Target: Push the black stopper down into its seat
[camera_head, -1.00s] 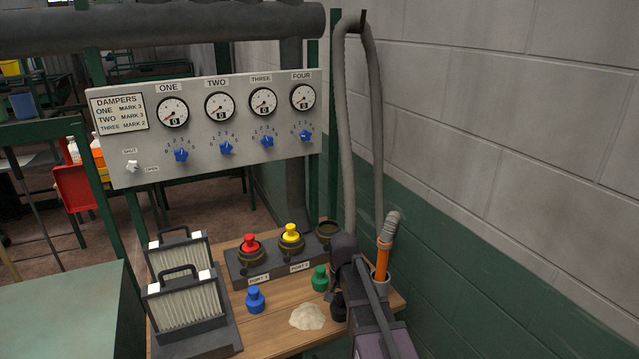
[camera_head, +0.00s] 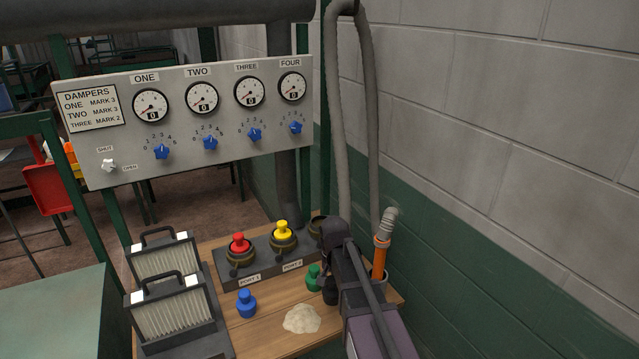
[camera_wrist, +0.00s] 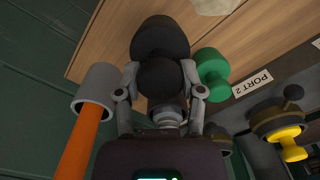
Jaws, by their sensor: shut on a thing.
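The black stopper (camera_wrist: 162,80) is between the fingers of my gripper (camera_wrist: 160,92) in the wrist view, with its wide rounded end pointing away from my wrist. In the head view the black stopper (camera_head: 330,291) shows as a dark shape below my gripper (camera_head: 333,268), just right of the green stopper. Whether it touches the wooden table cannot be told. A dark round port (camera_head: 316,226) right of PORT 2 has no stopper visible in it and is partly hidden by my arm. It is likely the seat.
A green stopper (camera_head: 313,277) and a blue stopper (camera_head: 246,303) stand on the table (camera_head: 262,334) by a pale powder heap (camera_head: 302,319). Red (camera_head: 238,243) and yellow (camera_head: 282,231) stoppers sit in ports. An orange-handled tool (camera_head: 380,258) stands in a grey cup at right.

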